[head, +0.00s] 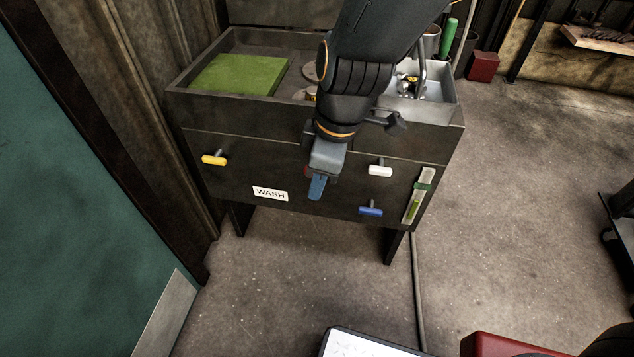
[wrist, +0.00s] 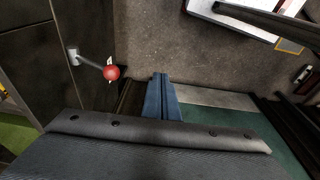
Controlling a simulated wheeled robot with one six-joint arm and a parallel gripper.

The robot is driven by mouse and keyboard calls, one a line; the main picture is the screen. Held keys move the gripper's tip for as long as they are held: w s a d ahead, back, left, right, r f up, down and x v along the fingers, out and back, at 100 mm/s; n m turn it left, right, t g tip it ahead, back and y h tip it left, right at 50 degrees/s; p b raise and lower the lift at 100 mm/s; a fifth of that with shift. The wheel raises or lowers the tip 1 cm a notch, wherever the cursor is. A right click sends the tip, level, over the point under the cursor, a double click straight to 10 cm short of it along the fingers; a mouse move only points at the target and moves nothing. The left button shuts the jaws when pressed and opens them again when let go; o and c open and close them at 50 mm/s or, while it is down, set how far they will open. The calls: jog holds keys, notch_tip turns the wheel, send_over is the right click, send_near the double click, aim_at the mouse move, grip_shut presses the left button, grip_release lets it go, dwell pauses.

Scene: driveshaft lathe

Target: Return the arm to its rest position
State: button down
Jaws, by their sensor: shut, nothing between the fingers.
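My arm reaches forward and down over the dark wash cabinet in the head view. My gripper (head: 317,188) hangs in front of the cabinet's front panel, with its blue fingers pointing down. In the wrist view my gripper (wrist: 161,92) shows its blue fingers together, with nothing between them. A red ball-ended lever (wrist: 112,73) sticks out from the dark panel, to the left of the fingers and apart from them in that view. In the head view the gripper mostly hides this lever.
The wash cabinet (head: 240,177) has yellow (head: 214,160), white (head: 380,171) and blue (head: 371,211) handles and a sight gauge (head: 417,196) in front. Its open top holds a green pad (head: 240,74) and a metal basin (head: 437,107). A teal panel (head: 60,220) stands left.

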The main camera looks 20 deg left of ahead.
jog(key=d+r+m+h+p, duration=0.1)
jog(key=d+r+m+p, duration=0.2)
jog(key=d+m, duration=0.6)
jog(key=d+r+m+h+p, duration=0.1)
jog(key=d+r+m+p, duration=0.2)
jog(key=d, duration=2)
notch_tip(320, 180, up, 4)
jog(key=m, duration=0.7)
jog(key=shift+d+m+p, duration=0.3)
jog(key=shift+d+p, duration=0.05)
jog(key=shift+d, duration=0.05)
jog(key=shift+s+f, duration=0.1)
